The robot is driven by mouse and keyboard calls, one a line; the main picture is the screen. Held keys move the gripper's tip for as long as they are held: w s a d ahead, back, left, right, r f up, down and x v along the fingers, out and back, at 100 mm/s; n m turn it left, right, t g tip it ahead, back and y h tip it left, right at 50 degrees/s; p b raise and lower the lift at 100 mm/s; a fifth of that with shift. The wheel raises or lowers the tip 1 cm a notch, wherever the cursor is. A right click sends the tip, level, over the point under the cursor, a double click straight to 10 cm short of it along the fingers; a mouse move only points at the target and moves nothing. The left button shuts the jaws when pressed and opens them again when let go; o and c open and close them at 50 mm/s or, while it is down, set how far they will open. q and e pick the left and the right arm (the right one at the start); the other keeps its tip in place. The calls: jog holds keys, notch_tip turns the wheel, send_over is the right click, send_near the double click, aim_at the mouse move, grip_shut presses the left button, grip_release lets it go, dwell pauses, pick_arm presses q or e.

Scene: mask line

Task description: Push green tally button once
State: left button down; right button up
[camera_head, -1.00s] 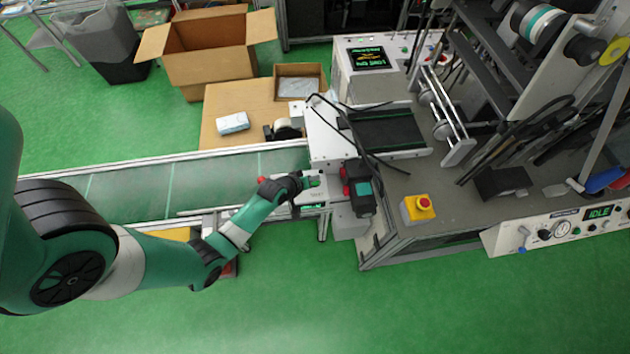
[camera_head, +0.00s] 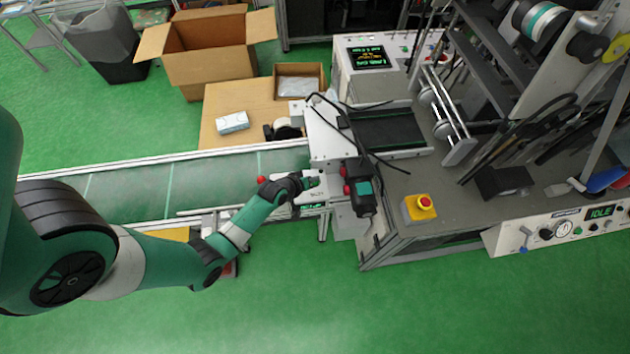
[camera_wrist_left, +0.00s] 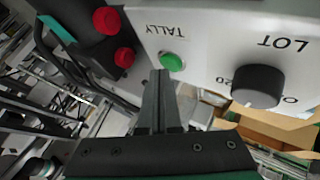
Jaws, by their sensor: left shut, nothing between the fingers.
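The green tally button (camera_wrist_left: 172,61) sits on a white panel marked TALLY in the left wrist view. My left gripper (camera_wrist_left: 160,75) is shut and empty, with its fingertips just beside the button's lower left edge in that view. I cannot tell whether they touch it. In the head view my left gripper (camera_head: 314,182) is over the small white panel at the conveyor's right end, and the button is mostly hidden there. My right gripper is not in view.
A black knob (camera_wrist_left: 257,86) marked LOT is on the same panel. Two red buttons (camera_wrist_left: 107,20) on a dark unit (camera_head: 362,190) are close by. The conveyor (camera_head: 130,192) runs to the left. A yellow box with a red stop button (camera_head: 424,203) stands on the machine table.

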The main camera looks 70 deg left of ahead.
pick_arm(q)
jog(key=shift+f+b, duration=0.35)
jog(key=shift+f, duration=0.05)
dwell(0.5)
jog(key=shift+r, duration=0.1)
jog(key=shift+r+p, duration=0.8)
jog(key=shift+p, duration=0.1)
notch_tip(320, 180, up, 5)
jog(key=p, duration=0.5)
dwell(0.7)
